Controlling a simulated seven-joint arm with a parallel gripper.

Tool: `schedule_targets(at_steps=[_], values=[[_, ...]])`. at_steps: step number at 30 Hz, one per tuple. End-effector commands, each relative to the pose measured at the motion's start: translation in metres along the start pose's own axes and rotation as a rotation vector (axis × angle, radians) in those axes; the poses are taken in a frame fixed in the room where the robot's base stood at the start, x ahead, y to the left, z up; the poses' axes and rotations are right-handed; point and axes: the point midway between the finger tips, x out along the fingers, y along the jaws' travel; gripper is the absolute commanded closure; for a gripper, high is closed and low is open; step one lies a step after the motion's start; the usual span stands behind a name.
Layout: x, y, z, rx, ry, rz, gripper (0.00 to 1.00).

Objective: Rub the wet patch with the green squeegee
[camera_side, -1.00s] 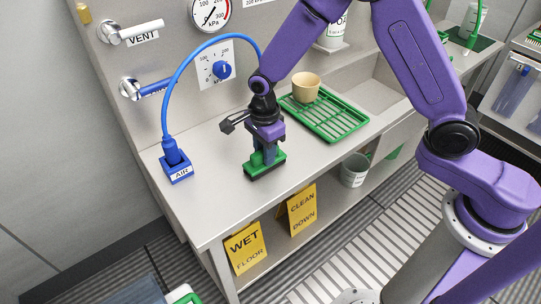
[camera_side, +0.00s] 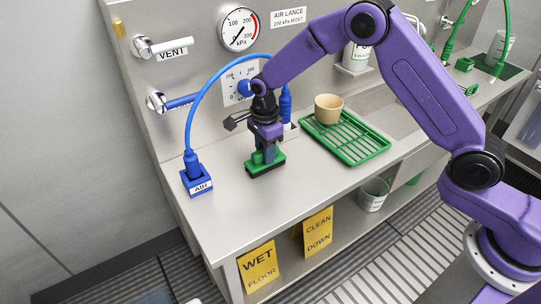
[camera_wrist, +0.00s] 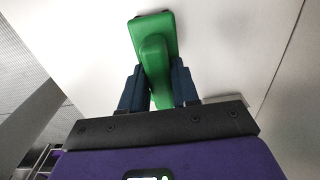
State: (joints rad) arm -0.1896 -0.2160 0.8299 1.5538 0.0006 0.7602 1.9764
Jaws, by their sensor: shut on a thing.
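The green squeegee (camera_side: 266,163) has a green body with a dark lower edge. It stands upright on the steel counter, or just above it; I cannot tell if it touches. My gripper (camera_side: 266,146) points down from above and is shut on its handle. In the wrist view the squeegee (camera_wrist: 154,38) sits between the two dark fingers of my gripper (camera_wrist: 159,88). No wet patch can be made out on the counter in either view.
A green rack (camera_side: 348,147) with a tan cup (camera_side: 328,109) is right of my gripper. A blue AIR holder (camera_side: 197,183) with an arching blue hose (camera_side: 193,115) is to the left. The front counter (camera_side: 235,208) is clear. Yellow signs (camera_side: 257,268) stand below.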

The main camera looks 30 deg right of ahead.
Motion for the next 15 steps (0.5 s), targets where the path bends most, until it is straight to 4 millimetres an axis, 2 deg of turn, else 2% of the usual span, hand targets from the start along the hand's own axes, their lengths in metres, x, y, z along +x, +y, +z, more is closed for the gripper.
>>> schedule_targets(at_steps=[7, 9, 11, 15], values=[[0.001, -0.024, 0.0, 0.001, -0.001, -0.004, 0.94], [-0.005, -0.024, 0.001, 0.0, -0.001, -0.004, 0.94], [-0.021, -0.025, 0.001, 0.0, -0.003, -0.009, 0.94], [-0.032, -0.024, 0.0, 0.0, -0.001, -0.005, 0.94]])
